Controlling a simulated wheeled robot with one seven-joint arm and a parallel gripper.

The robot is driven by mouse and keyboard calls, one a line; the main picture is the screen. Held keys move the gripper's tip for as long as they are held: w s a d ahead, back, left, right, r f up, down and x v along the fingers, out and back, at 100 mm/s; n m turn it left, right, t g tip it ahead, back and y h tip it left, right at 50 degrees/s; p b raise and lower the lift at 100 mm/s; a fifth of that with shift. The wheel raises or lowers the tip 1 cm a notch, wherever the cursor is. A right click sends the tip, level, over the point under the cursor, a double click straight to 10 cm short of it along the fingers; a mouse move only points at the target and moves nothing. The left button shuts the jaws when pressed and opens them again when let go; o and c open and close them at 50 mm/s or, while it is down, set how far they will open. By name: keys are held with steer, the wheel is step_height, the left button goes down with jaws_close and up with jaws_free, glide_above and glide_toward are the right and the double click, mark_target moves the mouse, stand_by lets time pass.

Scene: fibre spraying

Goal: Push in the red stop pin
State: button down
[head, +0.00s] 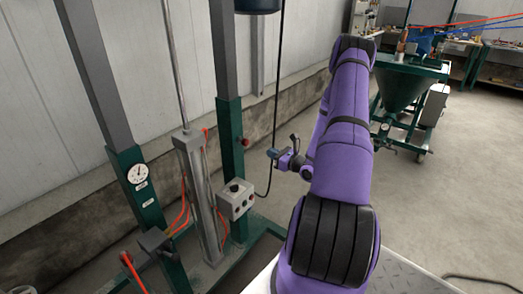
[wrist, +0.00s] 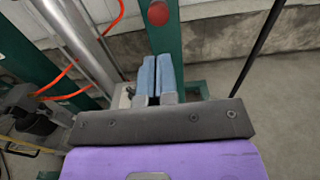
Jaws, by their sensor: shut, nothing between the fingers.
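My gripper (head: 270,153) is to the right of the pin and slightly lower in the head view. In the wrist view its two blue fingers (wrist: 157,60) lie side by side, shut and empty, pointing at the green post below the pin. How far the pin stands out of the post cannot be told.
A grey control box (head: 236,199) with buttons hangs low on the post, below my gripper. A black hanging cable (head: 277,95) runs close by my gripper. A grey cylinder (head: 198,190) and orange hoses stand left of the post. Open floor lies to the right.

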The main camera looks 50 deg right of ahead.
steer(key=shift+s+d, duration=0.1)
steer(key=shift+s, duration=1.7)
steer(key=w+a+r+n+g+y, duration=0.45)
steer(key=a+r+n+y, duration=0.4)
steer(key=a+r, duration=0.35)
steer(key=s+a+r+n+g+y, duration=0.2)
steer(key=a+r+n+g, duration=0.6)
steer(key=a+r+n, duration=0.45)
steer(key=s+a+r+n+g+h, duration=0.4)
steer(key=s+a+r+n+h, duration=0.2)
steer(key=s+a+r, duration=0.5)
steer(key=s+a+r+n+t+h, duration=0.2)
steer(key=s+r+n+t+h, duration=0.1)
steer(key=s+n+h, duration=0.3)
steer(key=shift+s+r+n+t, duration=0.35)
steer(key=shift+s+r+n, duration=0.6)
steer(key=shift+s, duration=1.25)
steer(key=shift+a, duration=0.1)
